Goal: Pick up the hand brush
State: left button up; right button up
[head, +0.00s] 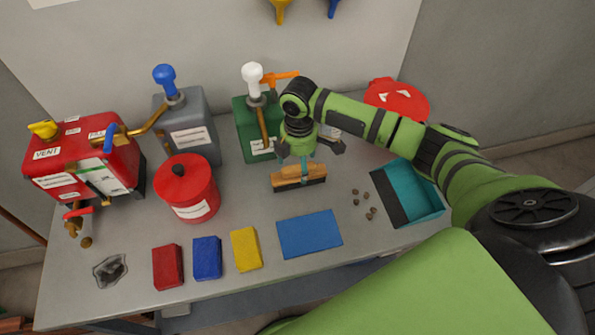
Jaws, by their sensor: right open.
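The hand brush (299,180) has a wooden body with dark bristles and a narrow teal part standing up at its middle. It is on the grey table, right of centre. My right gripper (309,152) points down just above the brush, its fingers spread wide to either side of the teal part. No grip on the brush shows; whether a finger touches it I cannot tell. My left gripper is not in view.
A teal dustpan (425,203) and several small dark pellets (371,211) lie to the right. A blue mat (309,234) is in front. A green can (256,130) stands behind left, a red canister (186,190) farther left. Coloured blocks (207,258) line the front.

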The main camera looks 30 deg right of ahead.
notch_tip(320, 180, down, 3)
jog(key=shift+f+p, duration=0.15)
jog(key=shift+p, duration=0.25)
jog(key=shift+w+f, duration=0.2)
jog(key=shift+f, duration=0.15)
jog(key=c, duration=0.3)
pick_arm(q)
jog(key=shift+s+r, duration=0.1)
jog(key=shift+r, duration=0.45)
pick_arm(e)
jog(key=shift+s+r, duration=0.1)
jog(key=c, duration=1.2)
jog(key=shift+c, duration=0.2)
jog(key=shift+r, duration=0.1)
